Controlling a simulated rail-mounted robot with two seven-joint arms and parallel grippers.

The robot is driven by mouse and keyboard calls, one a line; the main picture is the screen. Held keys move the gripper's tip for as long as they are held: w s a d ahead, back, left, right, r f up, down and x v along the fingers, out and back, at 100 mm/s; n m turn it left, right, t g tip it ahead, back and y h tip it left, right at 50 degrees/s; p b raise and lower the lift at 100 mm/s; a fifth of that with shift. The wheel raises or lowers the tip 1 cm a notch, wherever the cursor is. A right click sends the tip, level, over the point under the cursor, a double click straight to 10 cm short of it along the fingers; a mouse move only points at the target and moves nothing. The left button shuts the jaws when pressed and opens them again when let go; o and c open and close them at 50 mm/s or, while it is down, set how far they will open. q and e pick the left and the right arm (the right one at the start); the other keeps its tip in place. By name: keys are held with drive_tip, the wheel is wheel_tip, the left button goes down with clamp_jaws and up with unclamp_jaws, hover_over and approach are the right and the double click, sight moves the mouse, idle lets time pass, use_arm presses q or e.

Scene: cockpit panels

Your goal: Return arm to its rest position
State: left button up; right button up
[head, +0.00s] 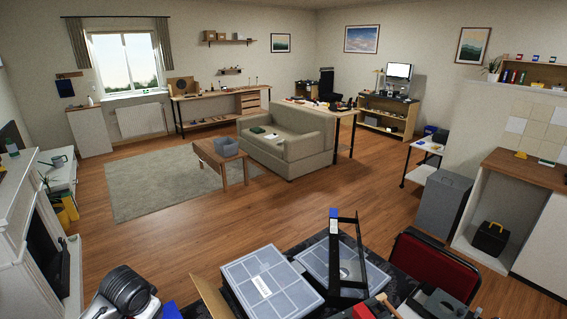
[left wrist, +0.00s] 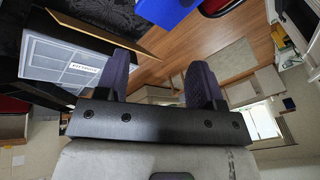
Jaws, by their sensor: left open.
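My left gripper (left wrist: 158,75) shows in the left wrist view, with its two dark fingers apart and nothing between them. It is clear of the surfaces behind it. In the head view a dark rounded part of my left arm shows at the bottom left edge; the fingers cannot be made out there. My right gripper is in neither view.
Clear-lidded organizer boxes (head: 267,284) and a black frame (head: 335,250) stand on the table at the bottom. One organizer (left wrist: 66,68) also shows in the left wrist view. The wooden floor (head: 200,235) beyond is open.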

use_arm(q)
drive_tip(key=d+r+m+t, duration=0.2)
drive_tip(key=d+r+t, duration=0.45)
drive_tip(key=r, duration=0.35)
drive_tip(key=s+d+t, duration=0.2)
drive_tip(key=s+d, duration=0.3)
drive_tip(key=s, duration=0.2)
drive_tip(key=s+d+f+n+g+h, duration=0.15)
drive_tip(key=s+f+g, duration=0.25)
drive_tip(key=s+f, duration=1)
drive_tip(key=s+d+f+n+g+h, duration=0.15)
drive_tip(key=s+f+g, duration=0.25)
drive_tip(key=s+f, duration=1)
drive_tip(key=w+d+r+p+v, duration=0.1)
drive_tip(key=w+p+v, duration=0.1)
drive_tip(key=p+v, duration=0.9)
drive_tip(key=w+d+p+v, duration=0.1)
drive_tip(key=w+p+v, duration=0.1)
drive_tip(key=p+v, duration=0.9)
wheel_tip(320, 180, up, 4)
drive_tip(key=shift+s+a+f+n+y, duration=0.2)
drive_tip(key=shift+s+a+n+y, duration=0.1)
drive_tip(key=shift+a+y, duration=0.1)
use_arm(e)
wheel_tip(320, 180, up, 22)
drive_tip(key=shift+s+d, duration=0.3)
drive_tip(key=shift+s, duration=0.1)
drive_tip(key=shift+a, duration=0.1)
use_arm(q)
drive_tip(key=shift+d, duration=0.1)
